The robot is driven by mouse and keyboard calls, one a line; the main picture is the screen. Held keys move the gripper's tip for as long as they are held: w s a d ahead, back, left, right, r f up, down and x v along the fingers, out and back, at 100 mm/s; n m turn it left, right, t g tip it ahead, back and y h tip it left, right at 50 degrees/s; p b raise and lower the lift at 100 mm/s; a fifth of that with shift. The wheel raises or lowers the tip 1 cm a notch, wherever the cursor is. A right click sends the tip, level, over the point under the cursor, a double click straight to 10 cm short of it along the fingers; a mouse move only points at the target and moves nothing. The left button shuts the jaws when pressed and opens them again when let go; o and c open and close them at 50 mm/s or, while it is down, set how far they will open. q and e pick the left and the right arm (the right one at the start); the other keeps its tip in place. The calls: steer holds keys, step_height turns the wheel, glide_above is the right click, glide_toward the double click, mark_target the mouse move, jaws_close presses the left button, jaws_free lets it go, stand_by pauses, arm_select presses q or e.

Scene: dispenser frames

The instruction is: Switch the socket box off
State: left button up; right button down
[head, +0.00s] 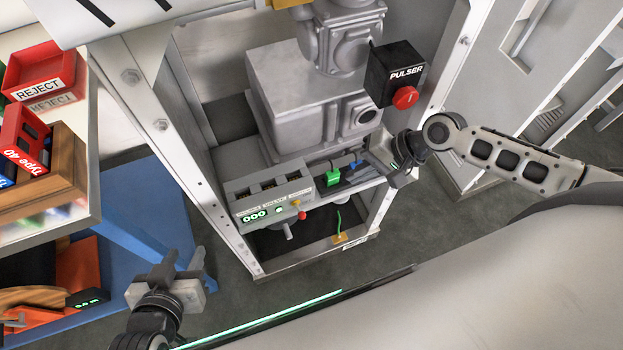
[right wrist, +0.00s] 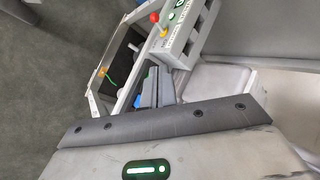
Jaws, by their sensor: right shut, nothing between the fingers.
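My right gripper (head: 372,163) is shut and empty, beside the blue part, right of the box. Whether it touches anything is unclear. My left gripper (head: 182,262) is open and empty, low left, away from the box.
A grey machine (head: 300,100) stands behind the box. A black PULSER box (head: 391,68) with a red button (head: 405,97) hangs above my right gripper. Frame posts (head: 165,150) flank the shelf.

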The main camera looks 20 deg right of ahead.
steer(key=shift+s, duration=0.1)
steer(key=b, duration=0.2)
glide_toward(300, 212)
steer(key=w+f, duration=0.4)
steer(key=shift+s+a+f+p, duration=0.4)
steer(key=shift+s+a, duration=0.1)
steer(key=shift+a, duration=0.1)
steer(key=shift+s+a+f+p, duration=0.25)
steer(key=shift+s+a+f, duration=0.25)
steer(key=shift+a, duration=0.1)
